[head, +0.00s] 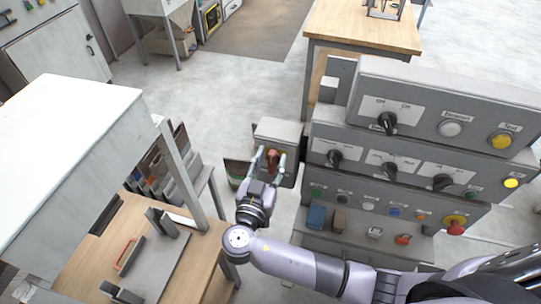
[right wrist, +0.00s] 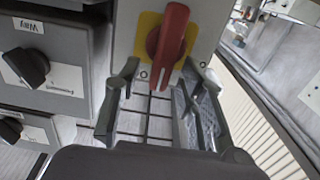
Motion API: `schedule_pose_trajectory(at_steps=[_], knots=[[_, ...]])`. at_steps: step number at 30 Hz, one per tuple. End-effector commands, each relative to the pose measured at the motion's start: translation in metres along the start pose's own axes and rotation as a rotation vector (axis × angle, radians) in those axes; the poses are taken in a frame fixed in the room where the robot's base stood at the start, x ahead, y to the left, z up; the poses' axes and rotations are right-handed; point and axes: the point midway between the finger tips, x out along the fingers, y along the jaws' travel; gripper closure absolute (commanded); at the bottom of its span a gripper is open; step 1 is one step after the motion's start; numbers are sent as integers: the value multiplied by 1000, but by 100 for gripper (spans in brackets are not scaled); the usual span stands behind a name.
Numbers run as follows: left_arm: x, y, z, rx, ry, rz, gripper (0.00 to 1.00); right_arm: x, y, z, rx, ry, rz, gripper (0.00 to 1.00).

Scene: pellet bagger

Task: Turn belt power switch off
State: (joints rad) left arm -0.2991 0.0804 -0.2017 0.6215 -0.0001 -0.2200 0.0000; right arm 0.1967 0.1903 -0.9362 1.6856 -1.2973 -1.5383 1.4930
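The belt power switch is a red rotary handle (head: 272,158) on a grey box (head: 280,132) at the left end of the control panel. In the right wrist view the red handle (right wrist: 168,45) sits on a yellow plate (right wrist: 148,32), its long grip nearly upright in the picture and slightly tilted. My right gripper (head: 267,168) is in front of the box, its fingers spread to either side of the handle. In the right wrist view the open fingers (right wrist: 160,95) flank the handle's lower end, with gaps on both sides. My left gripper is not in view.
The grey control panel (head: 420,110) with black knobs and coloured buttons stands right of the box. A red emergency button (head: 454,225) is low on it. A wooden workbench (head: 150,240) with a white-topped frame is at left. Open floor (head: 215,95) lies behind.

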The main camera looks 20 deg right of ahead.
Motion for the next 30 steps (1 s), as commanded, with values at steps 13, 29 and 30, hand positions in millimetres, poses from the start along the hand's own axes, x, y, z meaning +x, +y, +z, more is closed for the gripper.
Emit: schedule_pose_trajectory(at_steps=[13,29,30], knots=[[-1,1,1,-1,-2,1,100,2,0,1,0,0,0,73],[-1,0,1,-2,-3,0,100,2,0,0,-1,0,1,100],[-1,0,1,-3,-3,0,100,2,0,0,-1,0,1,100]])
